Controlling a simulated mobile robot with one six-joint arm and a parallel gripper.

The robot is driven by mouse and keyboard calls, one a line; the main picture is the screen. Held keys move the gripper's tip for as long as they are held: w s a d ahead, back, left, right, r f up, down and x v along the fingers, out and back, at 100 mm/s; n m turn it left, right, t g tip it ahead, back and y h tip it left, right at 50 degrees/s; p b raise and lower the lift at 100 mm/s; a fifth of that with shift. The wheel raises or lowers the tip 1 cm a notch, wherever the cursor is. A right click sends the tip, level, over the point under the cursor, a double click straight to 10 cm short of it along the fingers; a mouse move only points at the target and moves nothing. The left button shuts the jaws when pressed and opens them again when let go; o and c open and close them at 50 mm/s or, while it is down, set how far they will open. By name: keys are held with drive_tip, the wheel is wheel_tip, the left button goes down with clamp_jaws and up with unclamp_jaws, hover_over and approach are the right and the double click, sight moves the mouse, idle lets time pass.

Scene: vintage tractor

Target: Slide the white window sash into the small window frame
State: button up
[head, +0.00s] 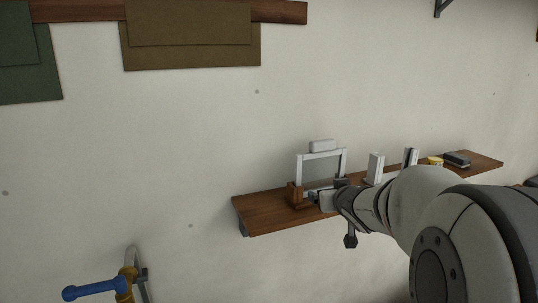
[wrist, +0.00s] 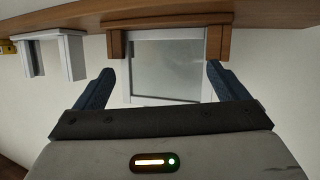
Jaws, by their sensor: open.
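The white window sash (head: 299,170), with a grey pane and a white block on its top edge, stands upright in a brown wooden holder (head: 296,195) on the shelf. In the wrist view the sash (wrist: 165,100) and holder (wrist: 217,42) appear upside down. My gripper (wrist: 160,70) is open, one blue finger to either side of the sash in that view; I see no contact. In the head view my gripper (head: 314,197) is low in front of the sash. The small white window frame (head: 375,167) stands to the right, partly hidden by my arm; its U shape shows in the wrist view (wrist: 54,38).
The wooden shelf (head: 262,213) runs along the pale wall. A yellow object (head: 435,161) and a dark grey block (head: 457,159) lie at its right end. A blue-handled pipe fitting (head: 92,290) is at lower left. The shelf's left end is clear.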

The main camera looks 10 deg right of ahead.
sight(325, 148)
drive_tip(key=shift+o, duration=0.6)
drive_tip(key=w+d+r+n+t+y+p, duration=0.1)
drive_tip(key=w+d+r+t+y+p, duration=0.1)
drive_tip(key=w+r, duration=0.3)
wheel_tip(325, 148, up, 2)
drive_tip(key=shift+w+d+r+n+t+y, duration=0.25)
drive_tip(key=shift+t+y, duration=0.25)
drive_tip(key=shift+t, duration=0.3)
drive_tip(key=shift+w+a+r+n+t+y+p, duration=0.15)
drive_tip(key=shift+r+n+y+p, duration=0.15)
drive_tip(key=shift+y, duration=0.15)
drive_tip(key=shift+w+r+n+t+y+p, duration=0.15)
drive_tip(key=shift+n+y+p, duration=0.1)
drive_tip(key=shift+y, duration=0.2)
drive_tip(key=shift+w+a+r, duration=0.1)
drive_tip(key=shift+w+r, duration=0.05)
drive_tip(key=shift+w, duration=0.1)
drive_tip(key=w, duration=0.2)
drive_tip(key=w+a+p, duration=0.1)
drive_tip(key=w, duration=0.1)
drive_tip(key=w+p, duration=0.1)
drive_tip(key=w, duration=0.2)
drive_tip(key=shift+a, duration=0.25)
drive_tip(key=c, duration=1.3)
drive_tip(key=shift+c, duration=0.7)
